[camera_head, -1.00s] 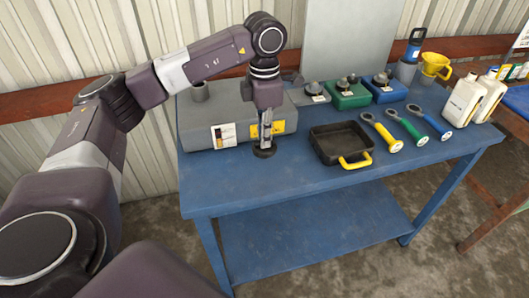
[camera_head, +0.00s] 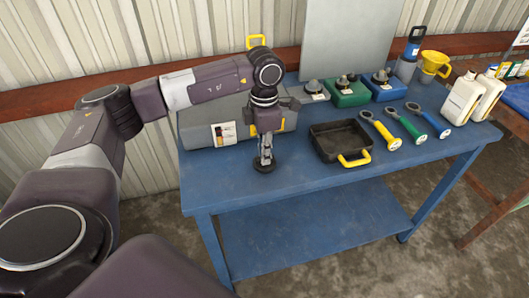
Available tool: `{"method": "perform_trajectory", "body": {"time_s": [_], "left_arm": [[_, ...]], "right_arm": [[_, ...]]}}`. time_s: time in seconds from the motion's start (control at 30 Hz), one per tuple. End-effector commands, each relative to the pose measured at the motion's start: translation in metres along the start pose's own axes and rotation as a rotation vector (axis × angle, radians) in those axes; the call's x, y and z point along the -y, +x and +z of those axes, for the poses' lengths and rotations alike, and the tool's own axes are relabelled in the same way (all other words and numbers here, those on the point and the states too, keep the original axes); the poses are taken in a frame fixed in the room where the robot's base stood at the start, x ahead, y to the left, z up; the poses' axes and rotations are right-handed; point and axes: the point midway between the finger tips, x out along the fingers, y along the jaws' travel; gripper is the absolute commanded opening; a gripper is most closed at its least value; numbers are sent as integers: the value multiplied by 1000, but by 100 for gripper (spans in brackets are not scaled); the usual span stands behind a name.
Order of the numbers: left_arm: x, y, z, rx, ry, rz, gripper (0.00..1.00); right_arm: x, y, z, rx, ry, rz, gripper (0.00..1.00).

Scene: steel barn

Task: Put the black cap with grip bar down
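The black cap with grip bar (camera_head: 264,167) shows as a dark round disc at the lower end of my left gripper (camera_head: 265,154). The gripper points straight down, its fingers close together on the cap's upper part. The grip bar is mostly hidden between the fingers. The cap is level, over the bare blue tabletop in front of the grey box and left of the black tray. I cannot tell whether its underside touches the table. My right gripper is not in view.
The blue table (camera_head: 225,185) is clear along its front left. The grey box (camera_head: 200,128) stands behind the gripper; the black tray (camera_head: 325,153) with a yellow handle is to the right. Ring-ended tools (camera_head: 385,138), green (camera_head: 350,98) and blue (camera_head: 390,92) boxes and white bottles (camera_head: 462,98) stand farther right.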

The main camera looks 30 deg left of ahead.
Motion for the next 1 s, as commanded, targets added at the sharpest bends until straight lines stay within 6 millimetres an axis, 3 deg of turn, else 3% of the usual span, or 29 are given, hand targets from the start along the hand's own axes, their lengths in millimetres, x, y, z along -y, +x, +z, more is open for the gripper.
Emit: {"method": "perform_trajectory", "body": {"time_s": [0.1, 0.53, 1.0], "left_arm": [[0, 0, 0, 0, 0, 0, 26], [0, -11, 1, 3, 0, 1, 26], [0, -104, 1, 4, 1, 2, 26]], "right_arm": [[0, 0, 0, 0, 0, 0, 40], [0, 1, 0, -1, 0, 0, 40], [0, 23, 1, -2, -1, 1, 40]]}}
